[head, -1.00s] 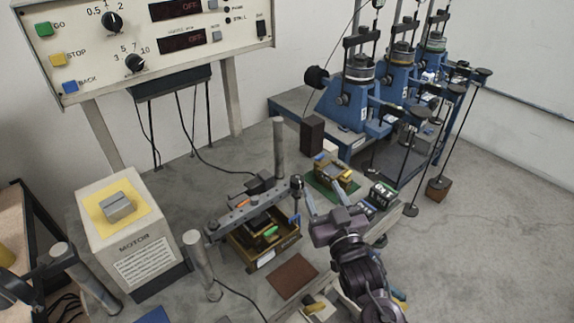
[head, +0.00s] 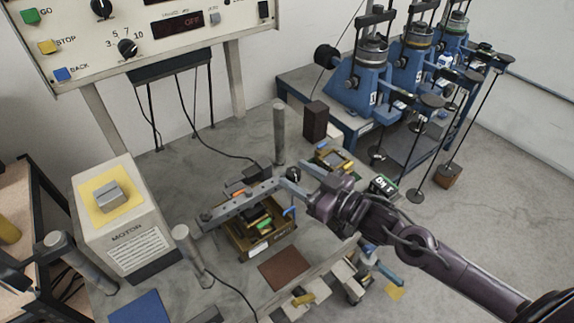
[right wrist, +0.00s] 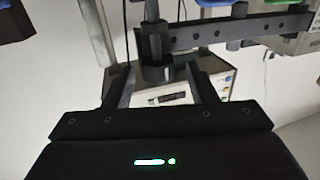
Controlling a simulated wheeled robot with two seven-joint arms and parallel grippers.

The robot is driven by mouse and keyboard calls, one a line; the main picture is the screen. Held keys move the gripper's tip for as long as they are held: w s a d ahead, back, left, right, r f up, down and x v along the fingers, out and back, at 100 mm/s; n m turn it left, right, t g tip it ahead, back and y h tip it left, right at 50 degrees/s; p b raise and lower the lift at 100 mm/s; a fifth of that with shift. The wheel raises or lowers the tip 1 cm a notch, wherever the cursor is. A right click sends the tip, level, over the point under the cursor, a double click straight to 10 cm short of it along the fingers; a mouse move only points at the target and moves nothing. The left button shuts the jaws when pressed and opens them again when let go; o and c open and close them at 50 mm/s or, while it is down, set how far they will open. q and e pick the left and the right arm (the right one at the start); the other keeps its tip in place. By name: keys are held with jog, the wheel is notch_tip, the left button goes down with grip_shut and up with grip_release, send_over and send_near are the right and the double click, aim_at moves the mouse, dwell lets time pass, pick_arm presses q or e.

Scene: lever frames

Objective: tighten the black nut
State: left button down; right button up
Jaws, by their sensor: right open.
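The black nut (head: 293,174) is at the right end of the grey drilled bar (head: 238,203) in the head view, partly hidden by my right gripper. In the right wrist view, the black nut (right wrist: 155,74) sits on an upright rod beside the bar (right wrist: 240,30). My right gripper (head: 298,186) is open. Its fingers (right wrist: 160,88) show on either side of the nut in the wrist view, with visible gaps; I cannot tell whether either touches it. My left gripper is not in view.
A wooden box with coloured parts (head: 247,248) lies under the bar. Upright grey posts (head: 279,135) stand behind and in front of it. A motor block (head: 120,215) is at left, a dark wooden block (head: 315,121) behind. A brown mat (head: 285,267) lies in front.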

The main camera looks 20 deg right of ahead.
aim_at(295, 174)
jog(key=shift+x, duration=1.2)
jog(key=shift+w+a+p, duration=0.4)
jog(key=shift+w, duration=0.15)
jog(key=shift+c, duration=0.2)
jog(key=c, duration=0.9)
